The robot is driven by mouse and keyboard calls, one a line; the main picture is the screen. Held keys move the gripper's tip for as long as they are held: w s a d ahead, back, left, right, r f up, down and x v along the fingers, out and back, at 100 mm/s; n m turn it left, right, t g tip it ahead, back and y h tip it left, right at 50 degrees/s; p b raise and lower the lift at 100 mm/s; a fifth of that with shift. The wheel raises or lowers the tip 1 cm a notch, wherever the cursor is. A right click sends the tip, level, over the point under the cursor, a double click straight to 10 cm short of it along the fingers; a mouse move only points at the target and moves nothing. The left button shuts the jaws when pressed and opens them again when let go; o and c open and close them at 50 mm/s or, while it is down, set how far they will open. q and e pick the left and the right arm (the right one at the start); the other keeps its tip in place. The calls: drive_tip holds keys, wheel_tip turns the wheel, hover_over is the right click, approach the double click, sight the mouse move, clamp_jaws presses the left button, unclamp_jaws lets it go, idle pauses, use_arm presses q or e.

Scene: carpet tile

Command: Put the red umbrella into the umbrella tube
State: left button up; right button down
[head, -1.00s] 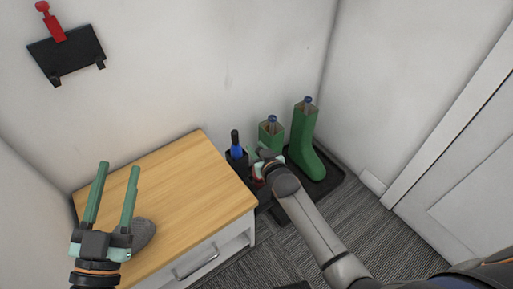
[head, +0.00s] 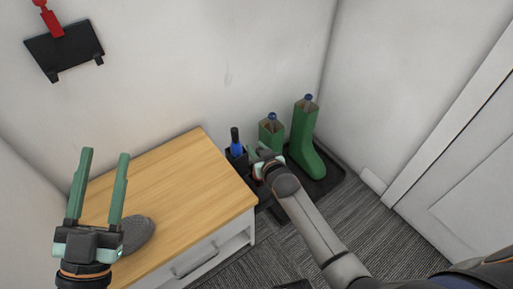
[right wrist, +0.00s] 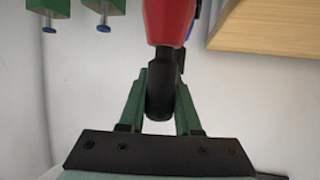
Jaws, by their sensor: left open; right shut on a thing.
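The red umbrella (right wrist: 170,18) shows in the right wrist view, with its black handle (right wrist: 160,95) between the fingers of my right gripper (right wrist: 161,80). In the head view my right gripper (head: 257,155) is beside the black umbrella tube (head: 238,165), and the red umbrella is mostly hidden there. A blue umbrella (head: 237,149) with a black handle stands in the tube. I cannot tell how far the red umbrella is inside the tube. My left gripper (head: 105,155) is open and empty above the left part of the wooden cabinet top.
The wooden-topped cabinet (head: 175,180) stands left of the tube, with a grey object (head: 138,233) on it. Green boots (head: 305,145) stand on a black tray (head: 325,184) to the right. A black wall rack (head: 65,50) holds a red item (head: 50,22). Carpet is free at the front right.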

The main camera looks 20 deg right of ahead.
use_arm(q)
drive_tip(key=s+r+m+h+b, duration=0.1)
drive_tip(key=s+r+m+h, duration=0.3)
drive_tip(key=r+h, duration=0.1)
drive_tip(key=shift+s+d+r+t+h+b, duration=0.3)
drive_tip(key=shift+s+d+r+h+b, duration=0.05)
drive_tip(key=shift+d+r+h, duration=0.1)
use_arm(e)
drive_tip(key=shift+f, duration=1.1)
use_arm(q)
drive_tip(key=shift+m, duration=0.3)
use_arm(e)
drive_tip(key=c, duration=0.8)
unclamp_jaws()
drive_tip(key=shift+o, duration=1.4)
drive_tip(key=shift+f, duration=0.1)
drive_tip(key=shift+s, duration=0.1)
